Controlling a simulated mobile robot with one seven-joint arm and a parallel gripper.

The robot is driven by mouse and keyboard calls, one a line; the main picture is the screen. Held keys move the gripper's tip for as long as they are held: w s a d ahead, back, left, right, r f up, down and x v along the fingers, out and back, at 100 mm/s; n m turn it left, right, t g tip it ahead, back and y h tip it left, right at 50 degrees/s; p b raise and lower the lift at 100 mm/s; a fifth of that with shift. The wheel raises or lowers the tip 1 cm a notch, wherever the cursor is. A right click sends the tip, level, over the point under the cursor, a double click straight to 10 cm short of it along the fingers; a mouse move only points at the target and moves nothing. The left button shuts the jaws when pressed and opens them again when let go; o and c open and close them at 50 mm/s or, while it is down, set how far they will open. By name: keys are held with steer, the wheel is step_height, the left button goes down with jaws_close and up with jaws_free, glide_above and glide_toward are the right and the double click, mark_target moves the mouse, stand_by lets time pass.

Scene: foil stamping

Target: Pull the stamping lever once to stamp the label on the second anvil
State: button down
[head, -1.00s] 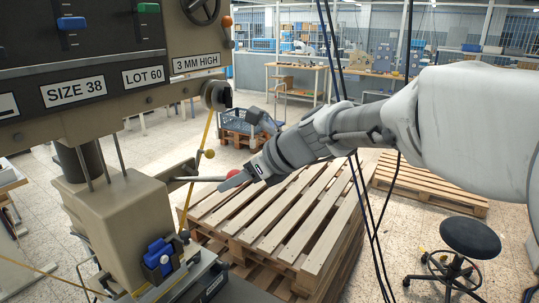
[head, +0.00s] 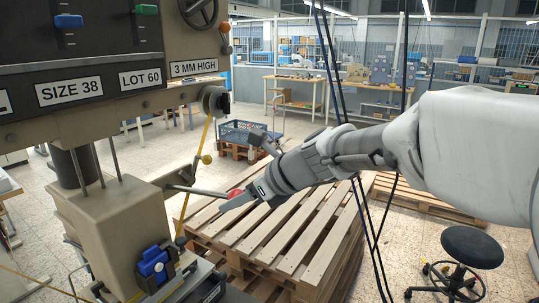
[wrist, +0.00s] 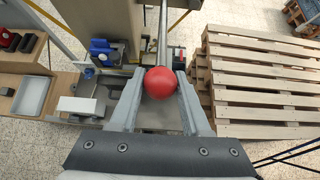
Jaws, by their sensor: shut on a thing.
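The stamping lever is a metal rod (head: 195,190) reaching right from the tan stamping machine (head: 122,222), with a red ball knob at its end. In the wrist view the red knob (wrist: 160,82) sits between my two fingers, with the rod (wrist: 162,35) running away from it. My gripper (head: 236,200) is shut on the knob, and its finger partly hides the knob in the head view. The label and the second anvil cannot be made out clearly.
Stacked wooden pallets (head: 290,225) stand right of the machine, below my arm. Dark cables (head: 362,200) hang in front of them. A black stool (head: 470,247) stands at the lower right. A grey tray (wrist: 33,95) and a blue part (wrist: 100,52) show at left in the wrist view.

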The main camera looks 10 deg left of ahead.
step_height(320, 180, down, 4)
steer(key=shift+s+d+r+b, duration=0.15)
steer(key=shift+r+b, duration=0.1)
steer(key=shift+b, duration=0.75)
step_height(320, 180, down, 3)
steer(key=shift+f+b, duration=0.2)
steer(key=shift+b, duration=1)
steer(key=shift+a+f+b, duration=0.2)
steer(key=shift+f+b, duration=0.35)
steer(key=shift+f, duration=0.25)
steer(key=shift+a+f+b, duration=0.2)
steer(key=shift+f+b, duration=0.35)
steer(key=shift+f, duration=0.35)
